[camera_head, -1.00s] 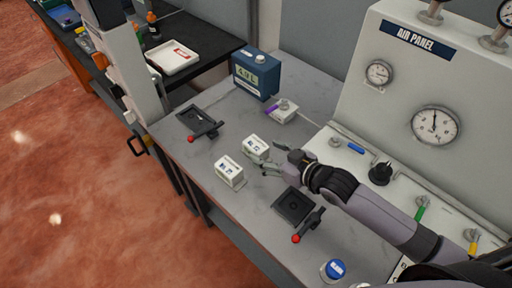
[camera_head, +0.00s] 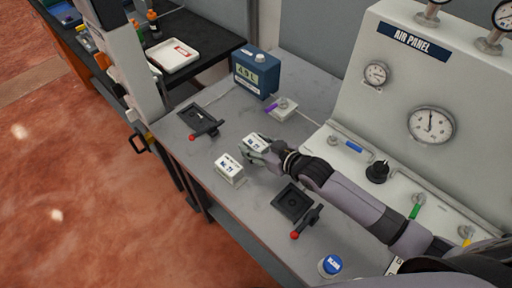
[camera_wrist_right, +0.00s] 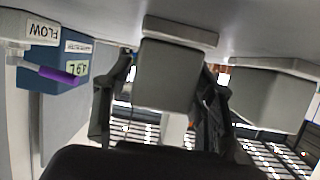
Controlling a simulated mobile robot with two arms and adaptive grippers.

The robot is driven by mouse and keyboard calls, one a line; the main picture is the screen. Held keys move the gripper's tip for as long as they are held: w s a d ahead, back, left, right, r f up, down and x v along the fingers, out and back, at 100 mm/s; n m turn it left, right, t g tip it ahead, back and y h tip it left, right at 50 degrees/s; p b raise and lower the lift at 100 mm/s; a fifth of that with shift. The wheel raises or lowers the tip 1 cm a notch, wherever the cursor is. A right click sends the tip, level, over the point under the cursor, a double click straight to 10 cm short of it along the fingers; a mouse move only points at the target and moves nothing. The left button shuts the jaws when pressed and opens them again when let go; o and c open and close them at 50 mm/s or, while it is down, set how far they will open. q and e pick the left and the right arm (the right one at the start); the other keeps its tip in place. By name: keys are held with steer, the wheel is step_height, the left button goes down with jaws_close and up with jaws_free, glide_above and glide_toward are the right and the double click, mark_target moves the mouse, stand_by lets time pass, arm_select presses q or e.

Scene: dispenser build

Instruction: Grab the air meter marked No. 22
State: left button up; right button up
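Two small white boxes with printed tops, which look like the air meters, stand on the grey table in the head view. One is the farther box (camera_head: 257,141); the other is the nearer box (camera_head: 229,168). Their numbers are too small to read, so I cannot tell which is No. 22. My right gripper (camera_head: 256,154) is at the farther box. In the right wrist view, which is upside down, the open fingers (camera_wrist_right: 162,105) stand on either side of that box (camera_wrist_right: 168,75). The nearer box (camera_wrist_right: 265,95) is to the right there. My left gripper is not in view.
Black trays with red-knobbed levers sit on the left (camera_head: 200,117) and the right (camera_head: 294,203). A blue display unit (camera_head: 256,73) and a small flow device (camera_head: 282,108) stand behind. The air panel (camera_head: 415,85) rises at right. A blue button (camera_head: 331,265) is near the front.

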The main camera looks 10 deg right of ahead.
jaws_close()
stand_by(0.4)
steer(key=shift+r, duration=0.1)
